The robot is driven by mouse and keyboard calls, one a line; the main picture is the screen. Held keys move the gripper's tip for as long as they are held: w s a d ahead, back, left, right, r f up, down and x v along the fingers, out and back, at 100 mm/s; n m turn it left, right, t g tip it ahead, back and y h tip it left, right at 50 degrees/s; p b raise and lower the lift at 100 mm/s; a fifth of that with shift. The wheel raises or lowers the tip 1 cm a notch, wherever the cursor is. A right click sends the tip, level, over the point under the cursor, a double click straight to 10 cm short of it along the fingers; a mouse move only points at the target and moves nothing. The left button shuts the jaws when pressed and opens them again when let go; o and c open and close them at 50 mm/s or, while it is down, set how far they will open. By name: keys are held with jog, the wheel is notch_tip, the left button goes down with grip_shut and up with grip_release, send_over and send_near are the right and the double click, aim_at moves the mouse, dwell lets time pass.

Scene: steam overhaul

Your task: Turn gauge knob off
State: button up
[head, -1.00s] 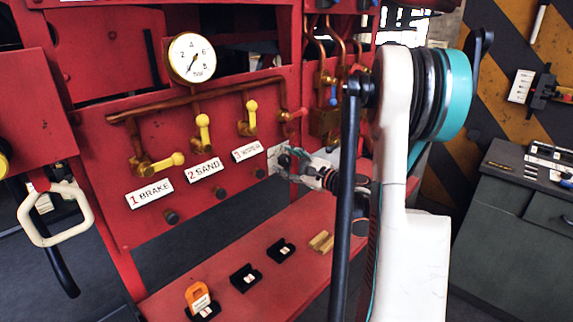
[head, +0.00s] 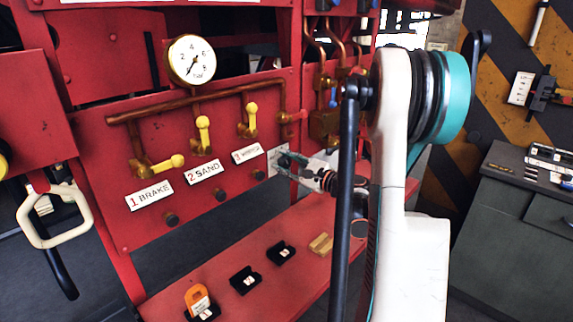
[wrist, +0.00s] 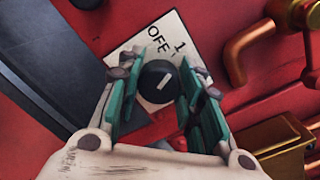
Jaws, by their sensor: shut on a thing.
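The gauge knob (wrist: 157,82) is a round black knob with a short white mark, on a white plate (wrist: 146,40) lettered "OFF" and "1". In the wrist view the mark slants up to the right, more toward the 1 than the OFF. My gripper (wrist: 157,100) has its teal finger pads on both sides of the knob, shut on it. In the head view my gripper (head: 288,161) is at the right end of the red panel and covers the knob. The round white pressure gauge (head: 192,60) sits above, its needle pointing to the lower left.
Yellow-handled valves (head: 203,135) on a copper pipe stand left of my gripper, over labels BRAKE, SAND and a third. The red shelf (head: 230,255) below holds small black holders and an orange tag (head: 197,298). A brass block (wrist: 285,145) is close at my gripper's right.

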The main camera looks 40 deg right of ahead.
jog(key=n, duration=0.3)
jog(key=shift+a+f+n+b, duration=0.1)
jog(key=shift+n+b, duration=0.35)
jog(key=shift+n, duration=1.65)
jog(key=o, duration=1.1)
jog(key=shift+c, duration=0.2)
jog(key=s+d, duration=0.1)
jog(key=s, duration=1.1)
jog(key=shift+d+r, duration=0.2)
